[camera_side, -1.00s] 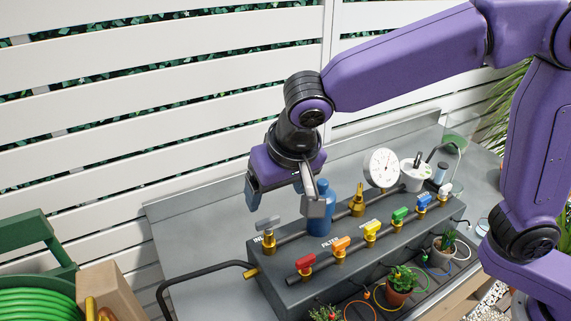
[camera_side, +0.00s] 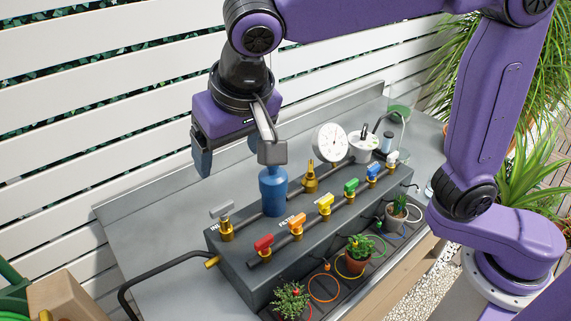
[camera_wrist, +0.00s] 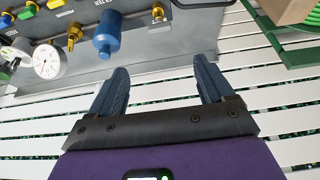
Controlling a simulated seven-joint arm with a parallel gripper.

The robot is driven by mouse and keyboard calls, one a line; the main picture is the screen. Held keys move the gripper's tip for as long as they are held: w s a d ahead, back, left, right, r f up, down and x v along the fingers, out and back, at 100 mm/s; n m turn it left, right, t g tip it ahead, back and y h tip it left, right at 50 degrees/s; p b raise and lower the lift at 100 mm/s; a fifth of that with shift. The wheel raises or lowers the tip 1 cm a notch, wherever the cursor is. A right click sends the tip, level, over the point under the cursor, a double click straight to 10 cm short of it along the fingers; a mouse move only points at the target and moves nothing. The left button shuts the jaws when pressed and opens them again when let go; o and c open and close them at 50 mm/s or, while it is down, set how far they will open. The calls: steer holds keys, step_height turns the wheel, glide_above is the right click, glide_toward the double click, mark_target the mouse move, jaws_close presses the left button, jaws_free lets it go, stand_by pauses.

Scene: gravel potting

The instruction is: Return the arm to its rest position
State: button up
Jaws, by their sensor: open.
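My gripper (camera_side: 235,158) hangs above the left end of the dark valve manifold (camera_side: 247,275) in the side view. Its two blue-grey fingers are apart with nothing between them. One fingertip appears just above the blue filter bottle (camera_side: 272,192) in that view; I cannot tell the exact gap. In the wrist view the open fingers (camera_wrist: 160,85) point toward the white slatted fence (camera_wrist: 180,97), with the blue bottle (camera_wrist: 106,36) beyond them to the left.
The manifold carries several coloured valve handles, such as red (camera_side: 263,243) and yellow (camera_side: 325,204), and a white dial gauge (camera_side: 331,141). A black hose (camera_side: 160,266) runs off its left end. Potted plants (camera_side: 359,248) stand along the front. The grey bench (camera_side: 150,225) is clear at left.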

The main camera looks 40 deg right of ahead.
steer(key=s+d+f+n+g, duration=0.1)
steer(key=s+d+f+n, duration=0.3)
steer(key=d, duration=0.5)
steer(key=s+d+f+n+g, duration=0.1)
steer(key=s+d+f+n, duration=0.3)
steer(key=s+d, duration=0.5)
steer(key=s+d+f+n+g, duration=0.2)
steer(key=s+d, duration=0.4)
steer(key=d, duration=0.3)
steer(key=f+n, duration=0.1)
steer(key=n, duration=0.1)
steer(key=shift+s+d+f+n, duration=0.15)
steer(key=shift+f+n, duration=0.25)
